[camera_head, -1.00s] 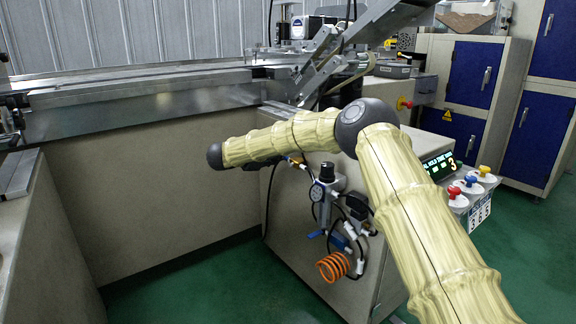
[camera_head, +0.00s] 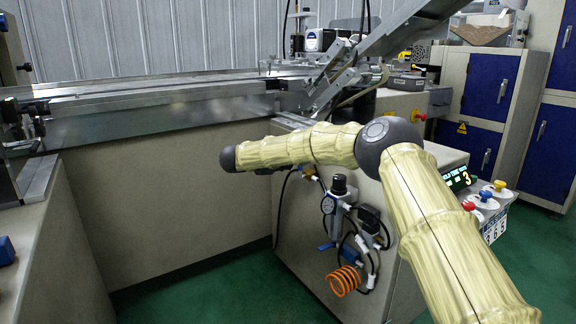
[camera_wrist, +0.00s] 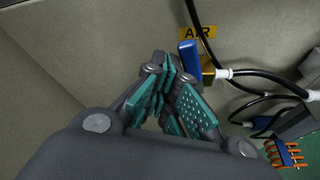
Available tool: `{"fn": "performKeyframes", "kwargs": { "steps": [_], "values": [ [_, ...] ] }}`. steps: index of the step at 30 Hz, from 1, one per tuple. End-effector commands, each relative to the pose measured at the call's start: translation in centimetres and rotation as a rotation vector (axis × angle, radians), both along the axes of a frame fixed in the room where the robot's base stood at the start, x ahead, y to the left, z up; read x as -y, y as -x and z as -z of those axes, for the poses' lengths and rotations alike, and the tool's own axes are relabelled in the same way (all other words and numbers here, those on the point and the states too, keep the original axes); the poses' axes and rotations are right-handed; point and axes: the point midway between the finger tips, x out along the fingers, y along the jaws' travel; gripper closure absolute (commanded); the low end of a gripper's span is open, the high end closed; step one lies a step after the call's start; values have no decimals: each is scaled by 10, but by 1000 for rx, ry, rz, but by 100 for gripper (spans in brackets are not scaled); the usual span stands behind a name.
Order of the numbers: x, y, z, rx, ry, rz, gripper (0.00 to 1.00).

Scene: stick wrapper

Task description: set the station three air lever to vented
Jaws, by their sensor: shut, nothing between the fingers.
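In the wrist view a blue lever (camera_wrist: 189,57) sits on a brass valve (camera_wrist: 208,70) just below a yellow AIR label (camera_wrist: 198,32). The lever's long side runs roughly up and down in that picture, and a black hose with a white fitting leaves the valve to the right. My gripper (camera_wrist: 172,70) is shut and empty, its teal-padded fingertips close to the left of the lever. I cannot tell whether they touch it. In the head view the brass valve (camera_head: 309,172) shows only in part, below my forearm.
On the cabinet (camera_head: 300,245) hang an air regulator with a gauge (camera_head: 328,205), black hoses and an orange coil hose (camera_head: 343,281). Open green floor (camera_head: 225,290) lies between the cabinets.

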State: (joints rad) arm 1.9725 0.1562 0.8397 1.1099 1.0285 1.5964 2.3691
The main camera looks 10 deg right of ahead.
Motion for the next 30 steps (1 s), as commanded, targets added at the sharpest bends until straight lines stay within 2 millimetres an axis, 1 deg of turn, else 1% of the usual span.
{"fn": "performKeyframes", "kwargs": {
  "steps": [7, 20, 30],
  "values": [
    [1, 0, -10, 1, 0, 2, 100],
    [1, -1, -10, -1, 0, 2, 100],
    [-4, -16, -4, 1, 0, 7, 100]
  ]
}}
